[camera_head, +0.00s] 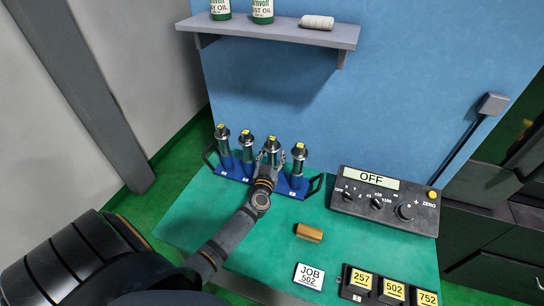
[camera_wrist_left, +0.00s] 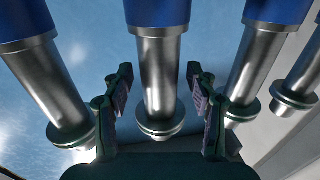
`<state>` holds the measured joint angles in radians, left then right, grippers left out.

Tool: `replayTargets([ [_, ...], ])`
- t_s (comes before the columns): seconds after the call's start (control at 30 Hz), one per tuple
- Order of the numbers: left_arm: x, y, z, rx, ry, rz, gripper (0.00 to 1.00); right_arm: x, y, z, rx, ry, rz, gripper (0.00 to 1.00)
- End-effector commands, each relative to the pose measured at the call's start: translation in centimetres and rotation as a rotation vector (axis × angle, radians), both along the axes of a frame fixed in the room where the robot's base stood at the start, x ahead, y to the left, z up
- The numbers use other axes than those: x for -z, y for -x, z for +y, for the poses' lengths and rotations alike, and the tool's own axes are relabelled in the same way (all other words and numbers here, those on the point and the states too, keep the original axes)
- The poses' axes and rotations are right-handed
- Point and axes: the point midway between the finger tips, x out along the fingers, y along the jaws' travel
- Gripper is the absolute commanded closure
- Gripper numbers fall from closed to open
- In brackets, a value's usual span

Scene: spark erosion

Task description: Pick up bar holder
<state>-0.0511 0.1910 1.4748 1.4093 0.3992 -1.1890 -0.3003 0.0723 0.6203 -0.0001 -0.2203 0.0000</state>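Several metal bar holders stand upright in a row in a blue rack (camera_head: 235,177) with dark end handles. The third holder from the left (camera_head: 271,145) has a yellow top and is partly hidden by my left gripper (camera_head: 269,160). In the left wrist view, my left gripper (camera_wrist_left: 158,90) is open, with one finger on each side of a silver bar holder (camera_wrist_left: 158,75). Gaps show between the fingers and that holder. Neighbouring holders stand close outside the fingers, one to the left (camera_wrist_left: 55,85) and another to the right (camera_wrist_left: 245,80).
The green table carries a control box (camera_head: 385,200) reading OFF, a small brass-coloured block (camera_head: 309,232), a JOB 502 card (camera_head: 309,276) and numbered trays (camera_head: 392,291). A shelf (camera_head: 265,33) with oil cans is on the blue wall. The table between rack and block is clear.

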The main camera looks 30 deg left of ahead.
Motion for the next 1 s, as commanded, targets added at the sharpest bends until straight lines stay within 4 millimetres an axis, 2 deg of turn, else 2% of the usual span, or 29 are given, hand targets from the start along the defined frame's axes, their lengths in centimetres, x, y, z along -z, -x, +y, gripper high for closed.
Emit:
replayTargets([
  [0.03, 0.0, 0.0, 0.0, 0.000, 0.000, 0.000, 0.52, 0.0, 0.0, -0.1, 0.000, 0.001, 0.000, 0.60],
  [0.4, 0.0, 0.0, 0.0, 0.000, 0.000, 0.001, 1.00, 0.0, 0.0, -0.6, -0.002, 0.008, 0.001, 0.60],
  [0.8, -0.2, 0.0, 0.0, 0.000, -0.001, -0.002, 1.00, -0.2, 0.0, -0.7, -0.003, 0.009, 0.000, 0.60],
  [0.87, -0.8, 0.0, 0.0, 0.000, -0.001, -0.002, 1.00, -0.6, 0.0, -0.7, -0.003, 0.009, 0.000, 0.60],
  [1.0, -3.9, 0.0, 0.0, 0.000, -0.001, -0.005, 1.00, -2.8, 0.0, -0.7, -0.003, 0.009, 0.000, 0.60],
])
